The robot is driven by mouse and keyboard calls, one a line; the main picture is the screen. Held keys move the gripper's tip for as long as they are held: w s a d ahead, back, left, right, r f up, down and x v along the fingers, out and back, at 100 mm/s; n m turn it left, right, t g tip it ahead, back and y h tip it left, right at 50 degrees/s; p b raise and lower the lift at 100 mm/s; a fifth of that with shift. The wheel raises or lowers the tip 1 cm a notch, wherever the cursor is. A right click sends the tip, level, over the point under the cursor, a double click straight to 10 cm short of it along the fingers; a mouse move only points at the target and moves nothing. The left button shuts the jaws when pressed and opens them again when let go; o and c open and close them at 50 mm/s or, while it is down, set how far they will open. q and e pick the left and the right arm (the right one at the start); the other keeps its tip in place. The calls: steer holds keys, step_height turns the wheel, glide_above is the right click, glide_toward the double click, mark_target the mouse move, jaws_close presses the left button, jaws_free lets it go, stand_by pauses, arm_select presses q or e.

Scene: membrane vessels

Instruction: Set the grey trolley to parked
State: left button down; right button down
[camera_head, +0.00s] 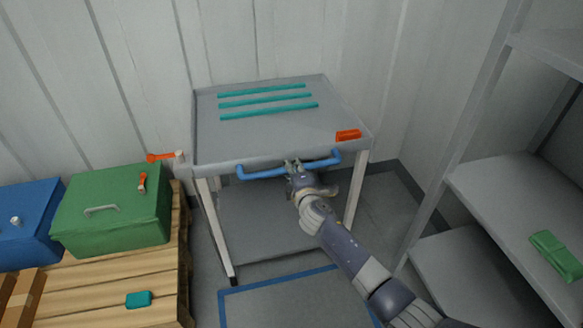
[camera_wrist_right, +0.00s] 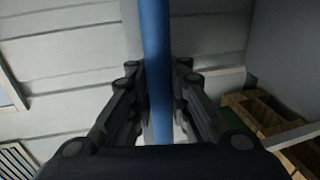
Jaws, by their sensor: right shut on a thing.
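The grey trolley (camera_head: 270,137) stands against the back wall in the head view, with a grey top, a lower shelf and pale legs. Its blue handle (camera_head: 262,173) runs along the front edge. My right gripper (camera_head: 292,165) is shut on the handle near its middle. In the right wrist view the blue handle (camera_wrist_right: 157,75) runs upright between the two dark fingers. A blue outline (camera_head: 290,281) is marked on the floor in front of the trolley. The trolley is behind this outline. My left gripper is not in view.
A wooden pallet (camera_head: 150,285) with a green box (camera_head: 112,222) and a blue box (camera_head: 25,228) stands close on the left. Grey shelving (camera_head: 510,205) stands on the right. An orange block (camera_head: 348,135) and several teal strips (camera_head: 265,101) are on the trolley top.

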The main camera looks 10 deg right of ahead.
steer(key=shift+w+r, duration=0.15)
steer(key=c, duration=1.5)
jaws_free()
steer(key=shift+s, duration=0.2)
steer(key=s, duration=0.4)
steer(key=s+r, duration=0.1)
steer(key=s, duration=0.2)
steer(key=s+r, duration=0.1)
steer(key=s, duration=0.3)
steer(key=shift+s+d+r, duration=0.15)
steer(key=shift+s+d, duration=0.1)
steer(key=shift+s, duration=0.05)
